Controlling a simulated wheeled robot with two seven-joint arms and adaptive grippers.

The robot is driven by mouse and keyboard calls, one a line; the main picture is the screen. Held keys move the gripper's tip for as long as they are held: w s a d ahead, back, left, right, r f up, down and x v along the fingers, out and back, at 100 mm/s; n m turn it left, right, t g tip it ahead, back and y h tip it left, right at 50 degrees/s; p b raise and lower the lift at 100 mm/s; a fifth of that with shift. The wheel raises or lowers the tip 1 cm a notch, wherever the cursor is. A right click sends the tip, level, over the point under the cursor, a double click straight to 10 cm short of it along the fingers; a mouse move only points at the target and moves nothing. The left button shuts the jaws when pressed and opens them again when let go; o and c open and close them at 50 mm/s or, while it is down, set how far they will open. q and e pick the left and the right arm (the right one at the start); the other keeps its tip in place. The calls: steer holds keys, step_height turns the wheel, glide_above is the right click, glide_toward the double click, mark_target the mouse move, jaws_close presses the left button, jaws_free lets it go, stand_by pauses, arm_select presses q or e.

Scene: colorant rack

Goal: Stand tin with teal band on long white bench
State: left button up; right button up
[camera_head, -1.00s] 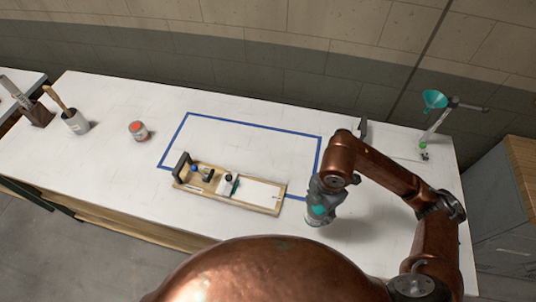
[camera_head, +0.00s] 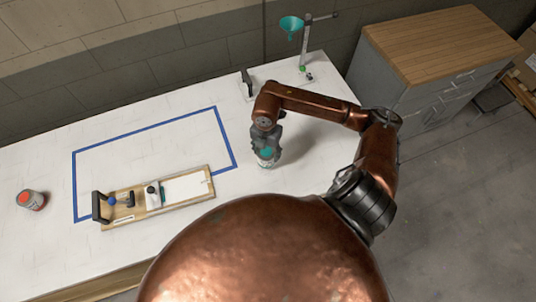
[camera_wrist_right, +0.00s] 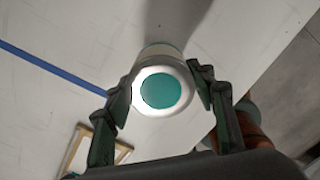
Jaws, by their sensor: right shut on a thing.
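The tin with the teal band (camera_head: 268,159) is upright, or nearly so, over the long white bench (camera_head: 310,137), to the right of the blue outline. My right gripper (camera_head: 266,141) is shut on it. In the right wrist view the tin (camera_wrist_right: 160,91) shows its pale rim and teal round top between the two fingers of my right gripper (camera_wrist_right: 161,82). A shadow lies beside the tin. I cannot tell whether its base touches the bench. My left gripper is out of view.
A wooden tray (camera_head: 158,197) with small tools lies across the front of the blue tape outline (camera_head: 148,129). A red-topped tin (camera_head: 31,199) stands at the left. A stand with a teal funnel (camera_head: 291,25) is at the back right, near a grey cabinet (camera_head: 400,75).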

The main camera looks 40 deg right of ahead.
steer(key=shift+w+d+f, duration=0.1)
steer(key=shift+d+f, duration=0.25)
steer(key=shift+f, duration=0.05)
steer(key=shift+d+f+p, duration=0.15)
steer(key=shift+f+p, duration=0.3)
steer(key=shift+f, duration=1.35)
steer(key=shift+f, duration=0.1)
steer(key=o, duration=1.3)
step_height(320, 180, up, 12)
steer(key=shift+r+b, duration=0.15)
steer(key=shift+b, duration=0.5)
